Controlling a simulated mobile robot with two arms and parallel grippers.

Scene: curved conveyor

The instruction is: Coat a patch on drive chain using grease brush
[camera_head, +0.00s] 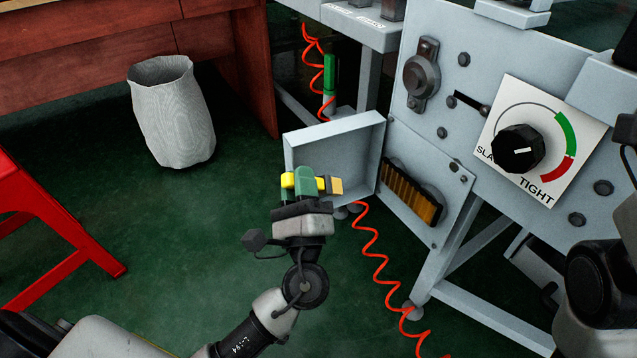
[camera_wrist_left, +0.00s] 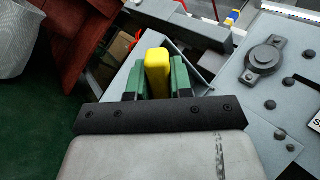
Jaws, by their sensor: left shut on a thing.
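My left gripper (camera_head: 304,184) has green fingers shut on the yellow handle of the grease brush (camera_head: 288,181). The brush lies across the fingers, with its tan bristle end pointing right. In the left wrist view the yellow handle (camera_wrist_left: 157,72) sits between the two green fingers (camera_wrist_left: 158,80); the bristles are hidden there. The drive chain (camera_head: 410,190), a brown-yellow banded strip, shows in an opening low on the grey machine, right of the brush. The brush appears apart from it. My right arm shows at the right edge of the head view, its fingers out of frame.
A grey open cover (camera_head: 335,135) stands behind the gripper, left of the chain. A tension dial (camera_head: 518,150) and bolts are on the machine panel. A red coiled hose (camera_head: 378,262) hangs below. A white bin (camera_head: 172,112) and red stool (camera_head: 45,215) stand left, with green floor between.

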